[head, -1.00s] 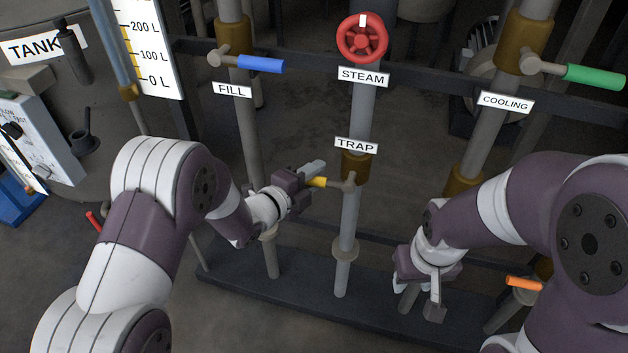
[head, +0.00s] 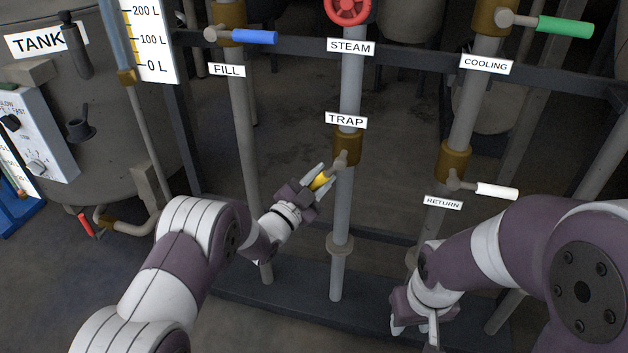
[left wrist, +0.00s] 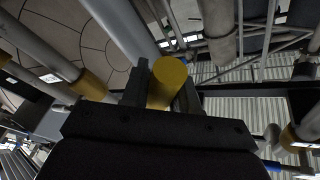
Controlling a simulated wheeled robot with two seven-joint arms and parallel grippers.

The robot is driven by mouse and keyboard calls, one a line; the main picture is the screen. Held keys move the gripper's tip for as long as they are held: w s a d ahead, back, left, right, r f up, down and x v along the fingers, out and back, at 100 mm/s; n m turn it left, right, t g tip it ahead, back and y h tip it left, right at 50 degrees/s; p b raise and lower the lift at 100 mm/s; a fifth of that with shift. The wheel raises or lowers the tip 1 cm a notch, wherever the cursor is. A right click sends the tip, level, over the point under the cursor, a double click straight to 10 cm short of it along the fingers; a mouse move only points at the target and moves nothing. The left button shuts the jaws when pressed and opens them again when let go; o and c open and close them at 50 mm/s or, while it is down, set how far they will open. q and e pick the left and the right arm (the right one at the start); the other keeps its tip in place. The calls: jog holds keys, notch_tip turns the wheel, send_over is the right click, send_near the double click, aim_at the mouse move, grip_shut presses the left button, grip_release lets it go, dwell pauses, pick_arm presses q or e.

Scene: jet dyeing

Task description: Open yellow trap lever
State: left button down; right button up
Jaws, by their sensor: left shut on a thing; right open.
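The yellow trap lever (head: 321,181) joins the brass valve (head: 347,146) on the grey pipe under the TRAP sign (head: 346,121). It slants down and to the left from the valve. My left gripper (head: 316,179) is shut on it, a finger on each side. In the left wrist view the yellow lever's round end (left wrist: 169,72) sits between my two dark fingers. My right gripper (head: 413,326) is open and empty, low at the right beside the pipe stand. My arm partly hides it.
The blue FILL lever (head: 254,37) and red STEAM wheel (head: 348,8) are above. The green COOLING lever (head: 565,27) and white RETURN lever (head: 497,191) are at the right. Upright pipes flank the trap pipe. A grey tank (head: 110,160) stands at the left.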

pick_arm(q)
jog(key=n, duration=0.1)
jog(key=d+f+n+t+b, duration=0.1)
jog(key=n, duration=0.1)
jog(key=s+d+n+t+b, duration=0.1)
jog(key=shift+d+f+n+y, duration=0.25)
jog(key=shift+f+n+y, duration=0.05)
jog(key=shift+n, duration=0.1)
jog(key=shift+s+d+n+t+y+b, duration=0.1)
jog(key=shift+d+n+t+y+b, duration=0.1)
jog(key=shift+d+n+t, duration=0.35)
jog(key=shift+s+d+n+t+y+b, duration=0.15)
jog(key=shift+n+t+y, duration=0.1)
jog(key=shift+n, duration=0.6)
jog(key=shift+w, duration=0.1)
jog(key=c, duration=0.9)
grip_release()
jog(key=shift+c, duration=0.2)
jog(key=shift+a, duration=0.1)
